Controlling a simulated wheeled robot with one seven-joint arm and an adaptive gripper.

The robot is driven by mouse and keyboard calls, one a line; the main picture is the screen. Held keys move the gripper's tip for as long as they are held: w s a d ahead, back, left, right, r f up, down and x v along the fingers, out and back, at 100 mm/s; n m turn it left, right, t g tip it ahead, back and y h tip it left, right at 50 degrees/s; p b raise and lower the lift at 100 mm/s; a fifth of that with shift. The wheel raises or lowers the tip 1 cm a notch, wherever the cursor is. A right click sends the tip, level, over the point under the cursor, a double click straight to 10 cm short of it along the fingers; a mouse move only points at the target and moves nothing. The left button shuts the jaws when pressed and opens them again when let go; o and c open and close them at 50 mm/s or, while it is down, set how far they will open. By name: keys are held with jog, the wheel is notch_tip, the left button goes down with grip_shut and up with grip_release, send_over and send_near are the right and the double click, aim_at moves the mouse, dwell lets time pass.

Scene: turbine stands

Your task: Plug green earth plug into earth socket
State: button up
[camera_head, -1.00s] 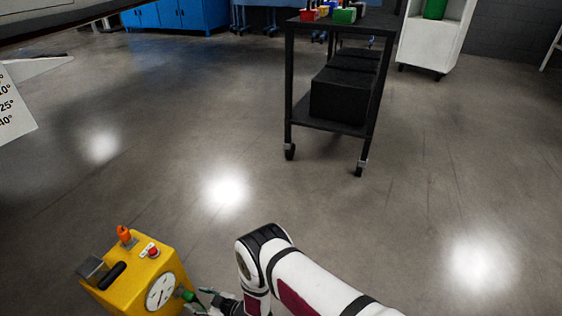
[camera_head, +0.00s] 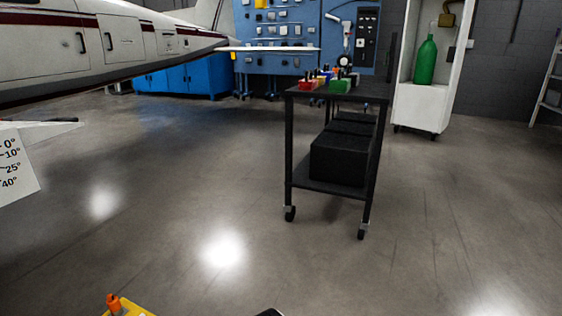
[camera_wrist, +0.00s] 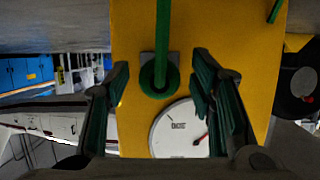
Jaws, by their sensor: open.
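In the wrist view the green earth plug (camera_wrist: 159,79) sits against a small grey square socket plate (camera_wrist: 174,60) on the face of the yellow box (camera_wrist: 225,25). A green cable or stem runs from it to the top of the picture. The plug looks seated, but the exact depth cannot be told. My gripper (camera_wrist: 160,66) is open, with one finger on each side of the plug and visible gaps between. A white dial gauge (camera_wrist: 178,130) is on the same face. In the head view only a corner of the yellow box (camera_head: 133,309) shows; my gripper is out of that view.
An orange knob (camera_head: 113,302) stands on the yellow box. A black cart (camera_head: 340,95) with coloured bins stands ahead. An aircraft (camera_head: 100,45) is at the left, and a white cabinet with a green cylinder (camera_head: 425,60) at the back right. The floor between is clear.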

grip_shut()
jog(key=shift+s+d+p, duration=0.2)
jog(key=shift+d+p, duration=0.1)
jog(key=shift+d, duration=0.35)
dwell(0.4)
jog(key=shift+s+d+p, duration=0.3)
jog(key=shift+d+p, duration=0.05)
jog(key=shift+d, duration=0.35)
jog(key=shift+s+d+p, duration=0.25)
jog(key=shift+d+p, duration=0.05)
jog(key=shift+d, duration=0.35)
